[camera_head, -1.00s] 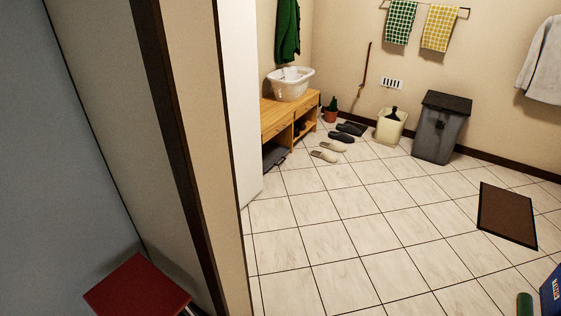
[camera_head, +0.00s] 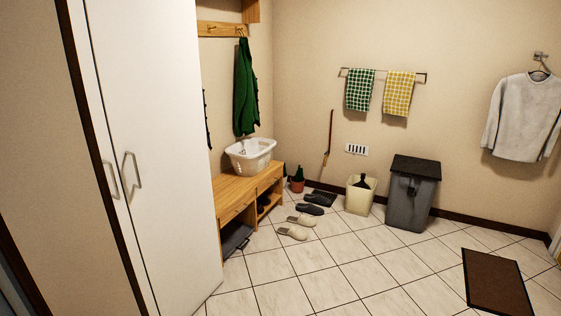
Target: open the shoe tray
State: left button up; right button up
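A low wooden bench (camera_head: 230,188) stands against the left wall in the head view, with a drawer-like front (camera_head: 238,207) facing the room. A dark grey tray-like item (camera_head: 236,240) sits low under the bench at its near end. I cannot tell which part is the shoe tray, or whether it is open. Dark items that look like shoes sit in the bench's open shelf. Neither of my grippers is in view.
A tall white cabinet (camera_head: 160,150) stands at the left, in front of the bench's near end. A white basin (camera_head: 250,155) rests on the bench. Slippers (camera_head: 302,220) lie beside it. A grey bin (camera_head: 412,195) and brown mat (camera_head: 497,282) are right.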

aim_at(235, 233)
jog(key=i+z, duration=0.35)
jog(key=i, duration=1.6)
jog(key=l, duration=0.1)
